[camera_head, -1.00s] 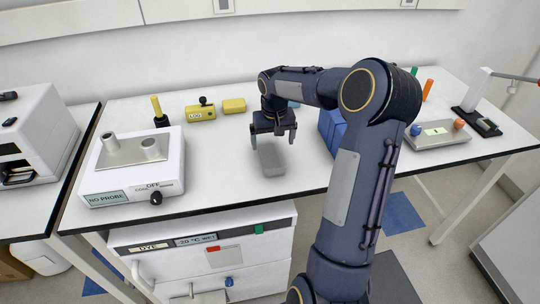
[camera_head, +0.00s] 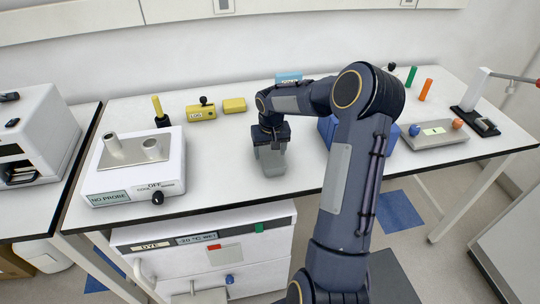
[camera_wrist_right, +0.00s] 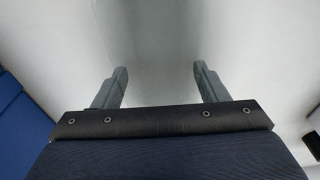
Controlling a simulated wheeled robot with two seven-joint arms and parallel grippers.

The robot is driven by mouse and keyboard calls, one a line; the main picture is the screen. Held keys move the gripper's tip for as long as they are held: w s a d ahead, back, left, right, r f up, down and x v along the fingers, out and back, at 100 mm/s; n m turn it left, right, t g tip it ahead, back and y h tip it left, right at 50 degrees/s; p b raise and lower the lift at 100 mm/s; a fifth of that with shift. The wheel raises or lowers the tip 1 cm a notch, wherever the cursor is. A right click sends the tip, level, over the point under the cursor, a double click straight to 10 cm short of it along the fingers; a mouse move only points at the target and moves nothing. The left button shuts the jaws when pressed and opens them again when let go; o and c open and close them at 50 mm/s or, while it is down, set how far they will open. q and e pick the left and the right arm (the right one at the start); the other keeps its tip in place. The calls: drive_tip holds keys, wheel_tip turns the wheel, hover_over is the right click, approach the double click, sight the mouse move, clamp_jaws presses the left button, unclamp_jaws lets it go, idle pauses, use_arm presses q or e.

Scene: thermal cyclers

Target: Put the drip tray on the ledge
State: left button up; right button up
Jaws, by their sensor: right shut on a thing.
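The drip tray (camera_head: 271,169) is a small grey, see-through tray on the white bench near its front edge. My right gripper (camera_head: 270,153) points down over it and is shut on it, with a finger at each side. In the right wrist view the two fingers (camera_wrist_right: 160,82) stand apart, with a pale, blurred surface between them. I cannot tell there where the tray's edges lie. I cannot make out for sure which part is the ledge. My left gripper is not in view.
A white "NO PROBE" unit (camera_head: 134,183) stands to the left. Yellow blocks (camera_head: 234,105) lie behind it. A blue box (camera_head: 329,128) is right of the gripper, partly behind my arm. A grey tray with coloured knobs (camera_head: 434,139) is further right. The bench between unit and gripper is clear.

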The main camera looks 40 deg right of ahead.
drive_tip(key=shift+c, duration=0.9)
drive_tip(key=shift+r, duration=0.15)
